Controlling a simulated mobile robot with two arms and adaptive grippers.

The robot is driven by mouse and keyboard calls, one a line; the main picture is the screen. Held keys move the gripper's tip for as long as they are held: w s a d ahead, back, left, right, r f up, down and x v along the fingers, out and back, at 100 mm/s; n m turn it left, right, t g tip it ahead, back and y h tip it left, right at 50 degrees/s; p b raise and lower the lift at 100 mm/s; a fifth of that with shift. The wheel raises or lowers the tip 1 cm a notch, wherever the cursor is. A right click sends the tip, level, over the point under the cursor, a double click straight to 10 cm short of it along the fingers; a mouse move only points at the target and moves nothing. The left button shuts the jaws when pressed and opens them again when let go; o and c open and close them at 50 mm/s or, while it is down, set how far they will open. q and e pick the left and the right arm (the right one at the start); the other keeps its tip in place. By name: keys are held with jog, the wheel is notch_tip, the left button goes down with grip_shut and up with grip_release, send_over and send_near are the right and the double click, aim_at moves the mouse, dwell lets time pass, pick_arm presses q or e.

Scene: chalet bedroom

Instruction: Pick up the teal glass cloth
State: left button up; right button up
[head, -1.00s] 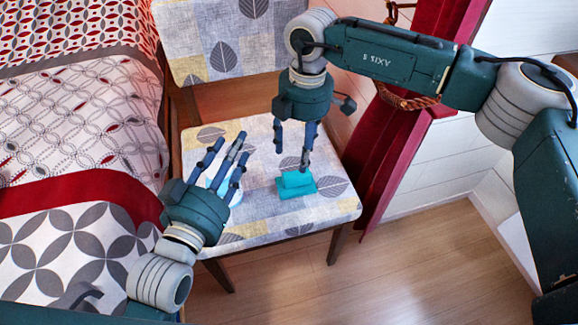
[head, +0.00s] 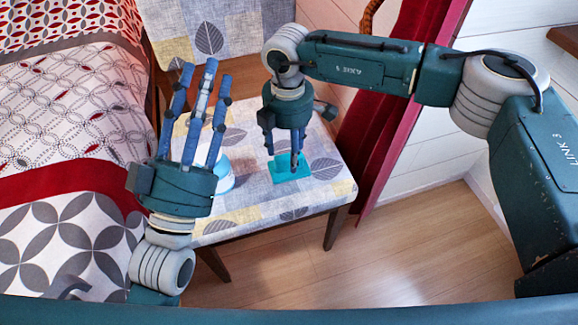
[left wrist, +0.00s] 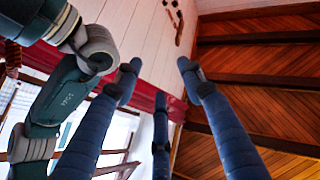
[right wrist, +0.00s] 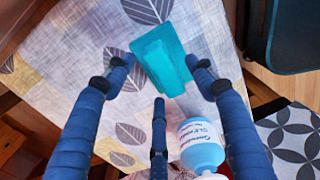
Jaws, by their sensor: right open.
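The teal glass cloth (head: 283,171), a flat piece with a raised fold, lies on the patterned chair seat (head: 318,140). My right gripper (head: 284,158) points down just above it. In the right wrist view the cloth (right wrist: 165,58) shows between and beyond the spread fingers of the right gripper (right wrist: 155,85), which is open and empty. My left gripper (head: 200,85) stands upright at the left of the seat, fingers spread and empty. The left wrist view shows its fingers (left wrist: 160,85) pointing up toward the wall and ceiling, apart from the cloth.
A white and light blue bottle (right wrist: 200,145) with printed text stands on the seat near the cloth; in the head view it (head: 222,175) is partly hidden behind my left gripper. The bed (head: 75,130) is at the left, a red curtain (head: 385,120) at the right. Wooden floor lies in front.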

jog(key=shift+f, duration=1.1)
jog(key=c, duration=1.2)
pick_arm(q)
jog(key=s+r+t, duration=0.2)
jog(key=r, duration=0.1)
jog(key=shift+s+a, duration=0.1)
jog(key=shift+s, duration=0.05)
pick_arm(e)
jog(key=shift+c, duration=0.2)
jog(key=shift+r, duration=0.1)
